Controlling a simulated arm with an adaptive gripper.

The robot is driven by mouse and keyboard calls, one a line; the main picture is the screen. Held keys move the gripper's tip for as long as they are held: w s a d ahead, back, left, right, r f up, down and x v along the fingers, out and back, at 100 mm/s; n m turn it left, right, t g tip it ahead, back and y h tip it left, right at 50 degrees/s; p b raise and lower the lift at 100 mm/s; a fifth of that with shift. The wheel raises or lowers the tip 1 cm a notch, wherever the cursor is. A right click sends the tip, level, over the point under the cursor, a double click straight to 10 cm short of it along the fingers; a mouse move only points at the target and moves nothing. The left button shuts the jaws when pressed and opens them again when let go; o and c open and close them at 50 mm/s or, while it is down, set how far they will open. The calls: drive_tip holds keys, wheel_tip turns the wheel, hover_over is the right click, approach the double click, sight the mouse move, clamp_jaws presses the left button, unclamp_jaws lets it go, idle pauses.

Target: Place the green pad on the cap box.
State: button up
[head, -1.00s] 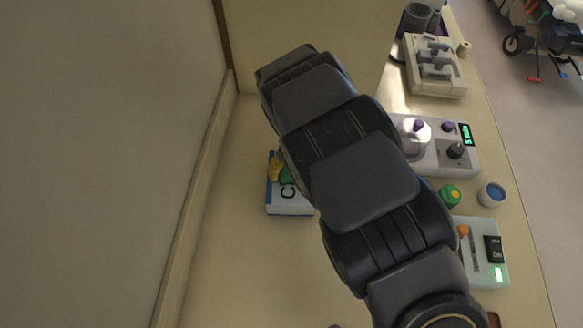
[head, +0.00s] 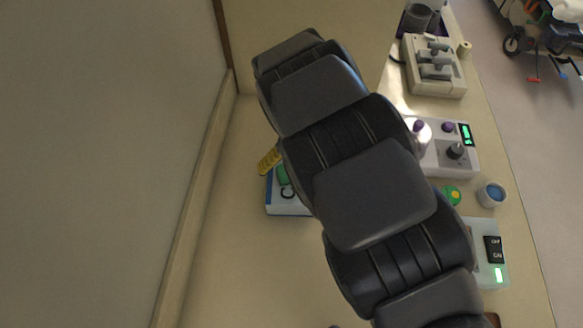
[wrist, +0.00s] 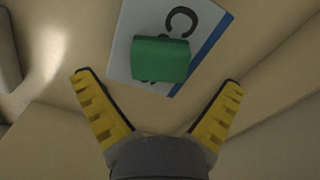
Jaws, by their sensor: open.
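The cap box is white with a blue edge and dark lettering. It lies on the counter, partly under my arm in the head view (head: 287,207), and shows at the top of the wrist view (wrist: 205,22). The green pad (wrist: 160,60) appears to rest on the box's top face, covering part of the lettering; its left part also shows in the head view (head: 283,174). My gripper (wrist: 157,80) is open, its yellow fingers spread on either side of the pad, not touching it. In the head view one yellow finger (head: 269,160) shows; the rest is hidden.
A wall runs along the left. The counter's near left is clear.

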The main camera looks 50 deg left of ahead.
wheel_tip(320, 180, up, 9)
drive_tip(key=w+d+r+m, duration=0.2)
drive_tip(key=d+r+m, duration=0.1)
drive_tip(key=d, duration=0.5)
drive_tip(key=w+d+r+m, duration=0.2)
drive_tip(key=d+r, duration=0.1)
drive_tip(key=d, duration=0.5)
drive_tip(key=w+d+r+m, duration=0.2)
drive_tip(key=d+r+m, duration=0.15)
drive_tip(key=d, duration=0.45)
drive_tip(key=s+d+r+m+g, duration=0.1)
drive_tip(key=s+d+m, duration=0.4)
drive_tip(key=s+d, duration=0.9)
drive_tip(key=shift+s+d+r+g, duration=0.15)
drive_tip(key=shift+d+r+g, duration=0.15)
drive_tip(key=shift+d, duration=0.45)
